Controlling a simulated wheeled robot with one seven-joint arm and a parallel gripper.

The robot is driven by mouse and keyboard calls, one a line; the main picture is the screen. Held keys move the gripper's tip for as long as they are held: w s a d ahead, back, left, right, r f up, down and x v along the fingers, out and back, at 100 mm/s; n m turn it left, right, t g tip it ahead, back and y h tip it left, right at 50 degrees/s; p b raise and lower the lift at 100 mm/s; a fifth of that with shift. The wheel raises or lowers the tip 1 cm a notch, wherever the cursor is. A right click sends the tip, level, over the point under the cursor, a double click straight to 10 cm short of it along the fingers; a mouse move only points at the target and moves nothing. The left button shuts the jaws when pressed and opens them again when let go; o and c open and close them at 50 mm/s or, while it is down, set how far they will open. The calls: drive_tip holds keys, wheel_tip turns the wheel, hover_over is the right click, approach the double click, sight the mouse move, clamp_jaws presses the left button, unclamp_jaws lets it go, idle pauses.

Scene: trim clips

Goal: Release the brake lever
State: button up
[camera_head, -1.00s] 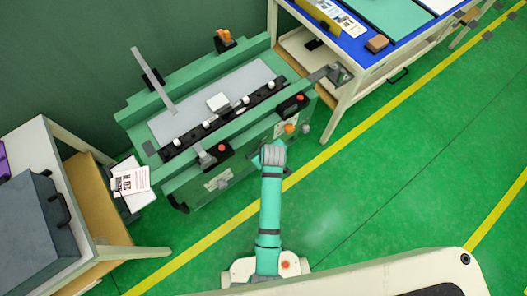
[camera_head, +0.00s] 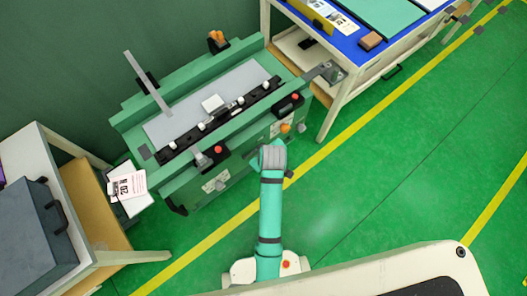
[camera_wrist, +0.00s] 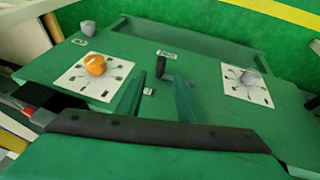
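A small dark lever (camera_wrist: 166,68) stands out from the green front panel in the wrist view, below a small label plate; it is probably the brake lever. My gripper (camera_wrist: 160,77) points at the panel with its two green fingers apart, one on each side of the view's middle. The lever shows between and just beyond the fingertips; I cannot tell whether they touch it. In the head view my arm's grey wrist (camera_head: 272,156) is in front of the green machine (camera_head: 186,183), and the lever cannot be made out there.
On the panel, an orange knob (camera_wrist: 95,64) on a white dial plate is left of the lever, and a grey knob (camera_wrist: 249,76) on another plate is right. Benches stand beside the machine: blue-topped (camera_head: 372,52) right, white (camera_head: 28,150) left. The green floor (camera_head: 370,180) is open.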

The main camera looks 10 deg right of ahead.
drive_tip(key=shift+v, duration=2)
drive_tip(key=shift+s, duration=0.1)
drive_tip(key=s+a+m+t, duration=0.3)
drive_tip(key=s+a+t, duration=0.2)
drive_tip(key=s, duration=0.7)
drive_tip(key=s+a+r+m+t, duration=0.2)
drive_tip(key=s+r+t, duration=0.3)
drive_tip(key=s+r, duration=0.7)
wheel_tip(320, 180, up, 4)
drive_tip(key=shift+s+a+r+m, duration=0.15)
drive_tip(key=shift+s+a+m, duration=0.1)
drive_tip(key=shift+a+m, duration=0.25)
